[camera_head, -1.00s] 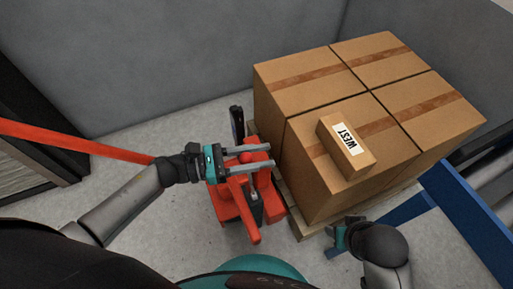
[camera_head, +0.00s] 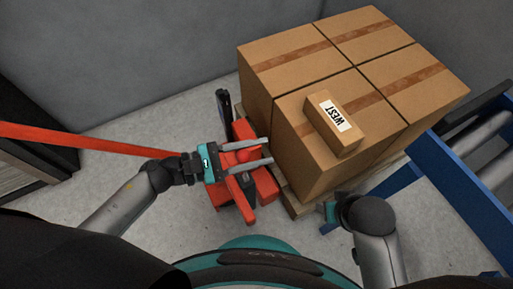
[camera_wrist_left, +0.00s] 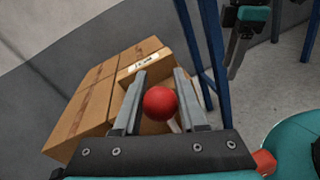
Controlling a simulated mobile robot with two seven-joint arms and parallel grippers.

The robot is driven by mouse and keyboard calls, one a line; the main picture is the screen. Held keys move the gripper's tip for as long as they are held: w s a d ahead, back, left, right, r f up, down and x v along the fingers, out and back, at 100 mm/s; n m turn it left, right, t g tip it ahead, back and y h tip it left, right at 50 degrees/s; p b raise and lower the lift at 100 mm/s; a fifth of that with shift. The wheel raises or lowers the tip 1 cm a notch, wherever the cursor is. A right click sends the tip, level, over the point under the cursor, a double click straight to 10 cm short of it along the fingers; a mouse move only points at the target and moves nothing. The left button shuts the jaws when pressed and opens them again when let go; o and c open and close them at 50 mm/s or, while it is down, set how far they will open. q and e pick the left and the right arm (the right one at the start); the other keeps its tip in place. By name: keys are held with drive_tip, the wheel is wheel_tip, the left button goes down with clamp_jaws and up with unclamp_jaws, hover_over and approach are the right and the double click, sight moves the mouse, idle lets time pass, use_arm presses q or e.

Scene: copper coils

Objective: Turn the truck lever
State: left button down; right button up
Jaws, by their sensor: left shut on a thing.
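The red truck (camera_head: 266,186) stands on the floor left of the pallet, partly covered by my left gripper. The lever's round red knob (camera_wrist_left: 160,103) shows between the two fingers in the left wrist view. My left gripper (camera_head: 267,151) reaches over the truck from the left and is shut on this knob. In the head view the knob is partly hidden between the fingers. My right gripper (camera_head: 328,212) is low near the pallet's front corner, apart from the truck; its fingers are too unclear to judge.
Large cardboard boxes (camera_head: 300,105) sit on a wooden pallet (camera_head: 296,205) right of the truck. A small box labelled WEST (camera_head: 332,123) lies on top. A blue-framed roller conveyor (camera_head: 462,170) is at the right. A red strap (camera_head: 85,139) crosses the left side. Grey walls stand behind.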

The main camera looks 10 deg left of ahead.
use_arm(q)
drive_tip(key=shift+f, duration=0.1)
drive_tip(key=shift+c, duration=2.3)
unclamp_jaws()
use_arm(e)
drive_tip(key=shift+d+f, duration=0.1)
drive_tip(key=shift+s, duration=0.1)
use_arm(q)
drive_tip(key=p+v, duration=0.2)
drive_tip(key=v, duration=1.3)
use_arm(e)
drive_tip(key=f, duration=0.2)
drive_tip(key=s+f, duration=0.1)
drive_tip(key=shift+s+d+f+g, duration=0.1)
drive_tip(key=shift+f+g, duration=0.3)
use_arm(q)
drive_tip(key=shift+s+a, duration=0.1)
